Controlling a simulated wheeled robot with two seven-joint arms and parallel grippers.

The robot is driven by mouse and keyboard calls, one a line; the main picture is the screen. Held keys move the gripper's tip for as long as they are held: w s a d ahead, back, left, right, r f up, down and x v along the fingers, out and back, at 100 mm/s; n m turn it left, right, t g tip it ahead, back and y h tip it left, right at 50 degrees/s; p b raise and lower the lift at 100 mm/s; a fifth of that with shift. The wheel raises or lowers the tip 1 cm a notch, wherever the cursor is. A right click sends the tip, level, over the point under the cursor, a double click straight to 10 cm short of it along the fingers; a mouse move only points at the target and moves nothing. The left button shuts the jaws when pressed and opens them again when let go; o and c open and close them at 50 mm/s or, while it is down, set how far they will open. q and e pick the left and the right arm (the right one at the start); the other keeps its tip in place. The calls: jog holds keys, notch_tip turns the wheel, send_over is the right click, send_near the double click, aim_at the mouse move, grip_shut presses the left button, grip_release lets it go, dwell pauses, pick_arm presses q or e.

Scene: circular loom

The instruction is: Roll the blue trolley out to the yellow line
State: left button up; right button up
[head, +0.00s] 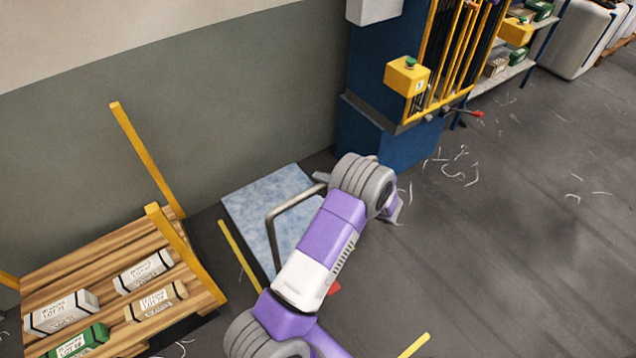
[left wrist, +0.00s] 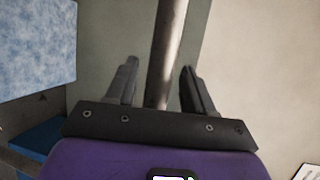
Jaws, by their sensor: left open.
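The blue trolley (head: 262,205) has a mottled light-blue top and stands against the wall, left of the dark blue machine. Its bent grey handle (head: 272,232) rises at its near side and runs behind my left wrist. In the left wrist view, my left gripper (left wrist: 159,66) is open, with a metal bar (left wrist: 170,40), seemingly that handle, between its fingers. I cannot tell whether they touch it. The trolley's mottled blue top (left wrist: 38,45) fills the upper left there. Yellow strips lie on the floor, left of the trolley (head: 239,255) and at bottom right (head: 414,346). My right gripper is not in view.
A wooden pallet-like platform (head: 100,262) with yellow posts and several labelled boxes stands at the left. The dark blue machine (head: 378,140) with a yellow button box (head: 407,77) stands behind. The grey floor (head: 500,240) at the right is open, with scattered pale threads.

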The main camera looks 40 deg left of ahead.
pick_arm(q)
jog(key=shift+x, duration=0.95)
jog(key=shift+w+f, duration=0.1)
jog(key=shift+c, duration=0.5)
grip_shut()
